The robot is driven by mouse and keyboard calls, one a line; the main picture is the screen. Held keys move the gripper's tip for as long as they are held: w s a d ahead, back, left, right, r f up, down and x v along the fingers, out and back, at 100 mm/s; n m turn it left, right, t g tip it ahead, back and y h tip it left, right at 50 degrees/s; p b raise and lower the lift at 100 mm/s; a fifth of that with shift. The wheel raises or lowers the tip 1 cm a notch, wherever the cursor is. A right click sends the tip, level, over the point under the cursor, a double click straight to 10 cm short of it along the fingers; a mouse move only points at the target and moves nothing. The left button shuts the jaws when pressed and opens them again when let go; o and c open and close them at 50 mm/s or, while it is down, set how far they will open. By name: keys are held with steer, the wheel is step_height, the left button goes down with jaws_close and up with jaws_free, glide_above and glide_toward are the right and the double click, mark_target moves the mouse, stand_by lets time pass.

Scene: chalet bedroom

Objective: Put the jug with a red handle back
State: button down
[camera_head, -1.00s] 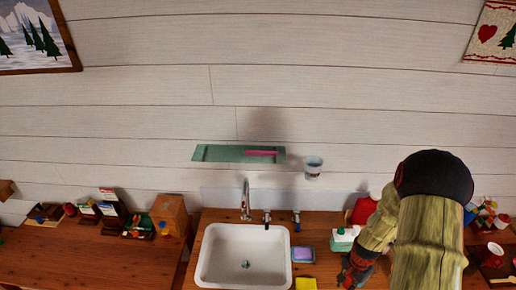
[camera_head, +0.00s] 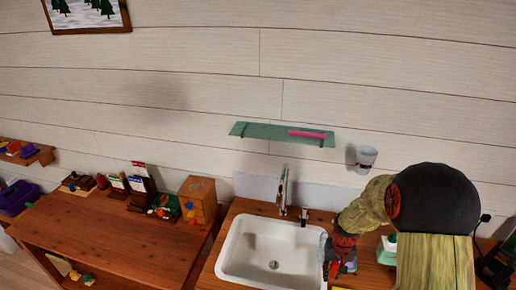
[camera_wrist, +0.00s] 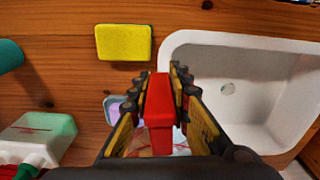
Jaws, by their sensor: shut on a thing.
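The jug's red handle (camera_wrist: 158,122) is between my gripper's fingers (camera_wrist: 160,82) in the wrist view, and the gripper is shut on it. Little of the jug's body shows there; it is mostly hidden below the handle and fingers. In the head view my gripper (camera_head: 340,258) is at the right edge of the white sink (camera_head: 236,272). A pale, see-through part of the jug (camera_head: 324,250) shows at its left. The sink also shows at the right of the wrist view (camera_wrist: 238,124).
A yellow sponge (camera_wrist: 124,42) lies on the wooden counter (camera_wrist: 75,80) beside the sink. A green-and-white bottle (camera_wrist: 38,138) stands nearby. A green glass shelf (camera_head: 270,132) and a wall-mounted cup (camera_head: 363,157) are above. A wooden desk (camera_head: 100,235) stands to the left.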

steer(key=w+a+f+n+b, duration=0.1)
steer(key=w+a+f+b, duration=0.1)
steer(key=a+f+b, duration=0.3)
steer(key=shift+w+a+f+n+b, duration=0.15)
steer(key=shift+a+f+n+b, duration=0.25)
steer(key=shift+a, duration=0.8)
